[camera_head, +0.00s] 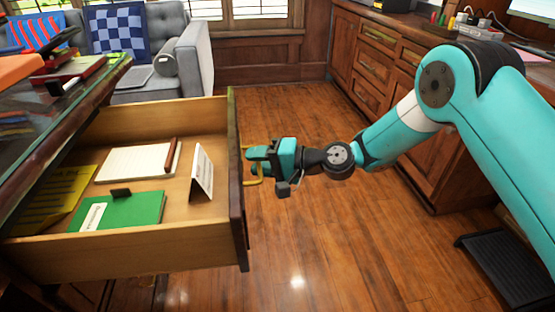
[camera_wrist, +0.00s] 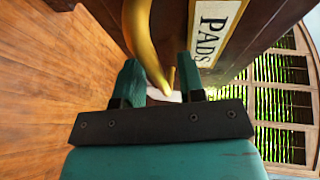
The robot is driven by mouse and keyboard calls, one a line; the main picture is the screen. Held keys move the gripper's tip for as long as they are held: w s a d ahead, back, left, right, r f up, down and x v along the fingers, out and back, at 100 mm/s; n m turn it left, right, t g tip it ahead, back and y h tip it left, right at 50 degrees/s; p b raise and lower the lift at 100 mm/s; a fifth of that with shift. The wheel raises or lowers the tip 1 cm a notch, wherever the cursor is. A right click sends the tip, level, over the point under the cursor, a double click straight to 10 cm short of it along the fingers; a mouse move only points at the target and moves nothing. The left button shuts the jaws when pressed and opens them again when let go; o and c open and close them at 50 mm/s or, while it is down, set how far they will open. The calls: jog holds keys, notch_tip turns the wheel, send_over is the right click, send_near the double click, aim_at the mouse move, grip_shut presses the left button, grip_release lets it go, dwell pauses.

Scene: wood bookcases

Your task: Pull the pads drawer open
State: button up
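The pads drawer (camera_head: 140,255) stands pulled well out from the desk at the left in the head view. Its dark front faces my arm. In the wrist view its front carries a cream label (camera_wrist: 213,30) reading "PADS". A curved brass handle (camera_wrist: 139,28) is on the front and also shows in part in the head view (camera_head: 258,182). My gripper (camera_head: 255,160) is at this handle. In the wrist view my gripper (camera_wrist: 160,82) has the handle between its two teal fingers, with little space beside it. The fingers hide part of the handle.
The drawer holds a white pad (camera_head: 135,163), a green book (camera_head: 140,208), a yellow pad (camera_head: 60,200) and a folded white card (camera_head: 201,172). A glass-topped desk (camera_head: 60,105) is above it. Wood cabinets (camera_head: 372,68) line the right. The floor (camera_head: 310,235) between is clear.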

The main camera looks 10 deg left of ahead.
jog(key=p+v, duration=0.3)
jog(key=v, duration=1.4)
jog(key=shift+d, duration=0.2)
jog(key=s+a+r+n+g+h, duration=0.1)
jog(key=s+r+n+g+h, duration=0.1)
jog(key=s+r+n, duration=0.3)
jog(key=s+d+r+n+h, duration=0.1)
jog(key=s+d+r+h, duration=0.35)
jog(key=s, duration=0.55)
jog(key=s+d+r+n+h, duration=0.2)
jog(key=s+d+r+h, duration=0.3)
jog(key=s, duration=0.5)
notch_tip(320, 180, up, 30)
jog(key=p, duration=3)
jog(key=shift+r, duration=0.25)
